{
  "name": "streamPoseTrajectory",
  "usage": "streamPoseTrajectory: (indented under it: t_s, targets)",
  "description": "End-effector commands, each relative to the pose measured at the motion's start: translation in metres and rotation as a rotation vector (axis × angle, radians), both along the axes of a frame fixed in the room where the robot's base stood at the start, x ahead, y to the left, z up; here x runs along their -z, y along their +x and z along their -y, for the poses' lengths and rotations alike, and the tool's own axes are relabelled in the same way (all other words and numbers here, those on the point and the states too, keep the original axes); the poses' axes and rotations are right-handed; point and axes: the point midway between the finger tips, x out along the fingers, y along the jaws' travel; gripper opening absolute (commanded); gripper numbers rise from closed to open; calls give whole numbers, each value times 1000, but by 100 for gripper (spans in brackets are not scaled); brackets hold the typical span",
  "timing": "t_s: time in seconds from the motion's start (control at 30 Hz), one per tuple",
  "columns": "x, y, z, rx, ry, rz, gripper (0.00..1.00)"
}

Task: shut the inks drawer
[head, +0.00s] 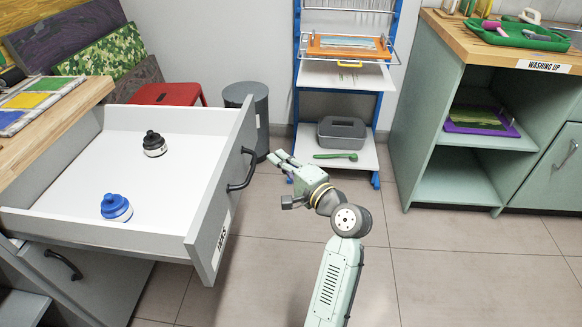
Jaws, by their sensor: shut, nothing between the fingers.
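The inks drawer (90,180) stands pulled out at the left in the head view, its "INKS" label on the front panel (218,205). A black curved handle (240,170) is on the outer face of the front. My gripper (276,158) is shut and empty. It is to the right of the drawer front in the picture, near the handle, with a gap seen between them.
Below is another drawer with a black handle (64,265). A grey bin (247,112) and red stool (168,94) stand behind the drawer. A blue rack (386,90) is at the back, and a green cabinet (425,110) at the right. The floor (440,285) between is clear.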

Motion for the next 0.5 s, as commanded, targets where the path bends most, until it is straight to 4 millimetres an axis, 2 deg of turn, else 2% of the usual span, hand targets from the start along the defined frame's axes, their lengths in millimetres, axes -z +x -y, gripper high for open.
streamPoseTrajectory:
  t_s: [0.1, 0.3, 0.5]
  targets:
    - [-2, 18, -18, -4, -1, -1, 0]
    - [-1, 16, -46, -2, -1, -2, 0]
    - [0, 17, -54, 0, -2, -1, 0]
